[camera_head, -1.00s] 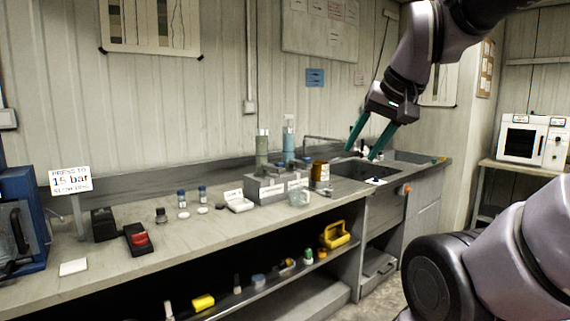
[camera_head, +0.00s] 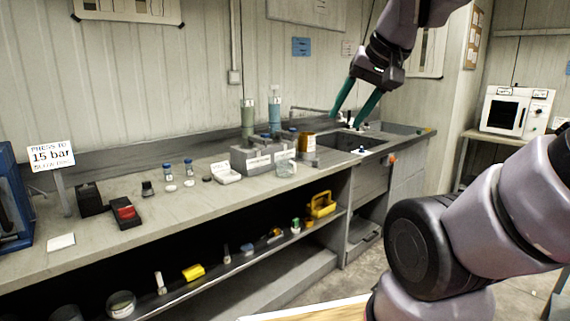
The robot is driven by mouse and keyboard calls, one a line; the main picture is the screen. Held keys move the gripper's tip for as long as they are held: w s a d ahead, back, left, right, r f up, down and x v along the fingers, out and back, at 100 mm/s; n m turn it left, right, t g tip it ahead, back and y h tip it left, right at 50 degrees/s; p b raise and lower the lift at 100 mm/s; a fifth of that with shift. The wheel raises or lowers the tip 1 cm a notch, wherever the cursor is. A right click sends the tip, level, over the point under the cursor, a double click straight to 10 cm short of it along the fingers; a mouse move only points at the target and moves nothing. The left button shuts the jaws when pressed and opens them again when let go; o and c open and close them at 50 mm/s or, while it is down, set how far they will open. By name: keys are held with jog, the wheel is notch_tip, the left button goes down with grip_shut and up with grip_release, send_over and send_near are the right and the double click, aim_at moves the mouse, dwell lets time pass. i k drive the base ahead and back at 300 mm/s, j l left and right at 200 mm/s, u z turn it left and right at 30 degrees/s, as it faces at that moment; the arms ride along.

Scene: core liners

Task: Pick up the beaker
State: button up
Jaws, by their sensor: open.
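The beaker (camera_head: 286,164) is a clear glass vessel on the counter, at the front edge just right of the grey labelled box. It looks upright. My gripper (camera_head: 352,119) hangs above the sink area with its two green fingers spread apart and nothing between them. It is up and to the right of the beaker and does not touch it.
The counter (camera_head: 215,203) carries a grey box (camera_head: 257,161), an amber container (camera_head: 308,142), tall bottles (camera_head: 275,108) and small blue-capped bottles. The sink (camera_head: 345,141) is at the right. A lower shelf holds a yellow item (camera_head: 321,204).

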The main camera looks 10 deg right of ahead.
aim_at(284, 164)
jog(key=i+j+z, duration=0.25)
jog(key=i+j, duration=1)
jog(key=i, duration=0.15)
